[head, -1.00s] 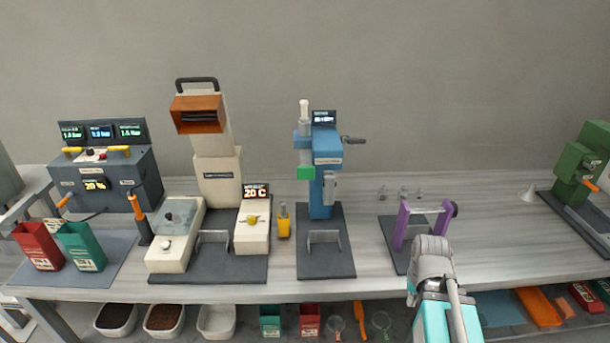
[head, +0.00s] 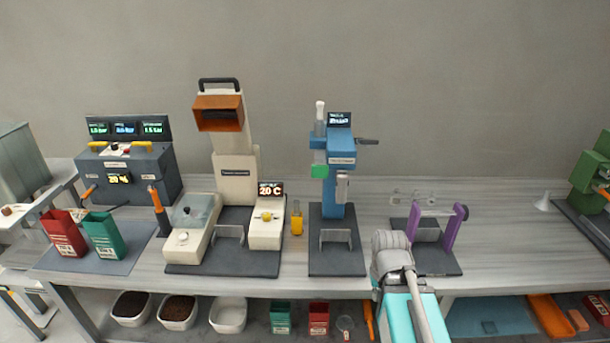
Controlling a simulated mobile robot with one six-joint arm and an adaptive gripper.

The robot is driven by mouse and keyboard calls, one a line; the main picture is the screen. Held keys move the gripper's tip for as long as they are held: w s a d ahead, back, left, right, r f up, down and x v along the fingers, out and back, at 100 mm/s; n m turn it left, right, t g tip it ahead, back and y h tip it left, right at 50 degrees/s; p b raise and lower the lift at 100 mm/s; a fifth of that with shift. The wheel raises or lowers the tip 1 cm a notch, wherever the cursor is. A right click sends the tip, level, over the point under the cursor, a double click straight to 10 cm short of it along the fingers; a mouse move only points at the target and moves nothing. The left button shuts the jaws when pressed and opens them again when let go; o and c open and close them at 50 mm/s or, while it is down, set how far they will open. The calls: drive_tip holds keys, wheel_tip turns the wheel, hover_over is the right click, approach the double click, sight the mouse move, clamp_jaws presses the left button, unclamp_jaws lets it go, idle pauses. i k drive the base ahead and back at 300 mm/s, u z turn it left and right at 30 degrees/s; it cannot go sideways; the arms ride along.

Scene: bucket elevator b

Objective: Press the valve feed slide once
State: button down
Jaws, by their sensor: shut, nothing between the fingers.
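The blue bench machine (head: 338,185) stands upright on a dark base plate near the middle of the bench. It has a white-topped vertical tube (head: 320,115), a green block (head: 319,171), a small lit display and a dark side lever (head: 367,141). A grey part (head: 342,187) hangs on its right side. Its label is too small to read, and I cannot tell which part is the valve feed slide. My arm's grey joint and turquoise link show at the bottom, right of this machine and apart from it. My gripper's fingers do not show.
A cream machine (head: 236,170) and a yellow piece (head: 297,222) stand left of the blue machine. A purple stand (head: 452,228) stands to its right, beside my arm. A green machine (head: 590,175) is at the far right. Bins sit on the shelf below.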

sight(318, 170)
drive_tip(key=u, duration=0.25)
drive_tip(key=k, duration=1.2)
drive_tip(key=z, duration=0.7)
drive_tip(key=i, duration=1)
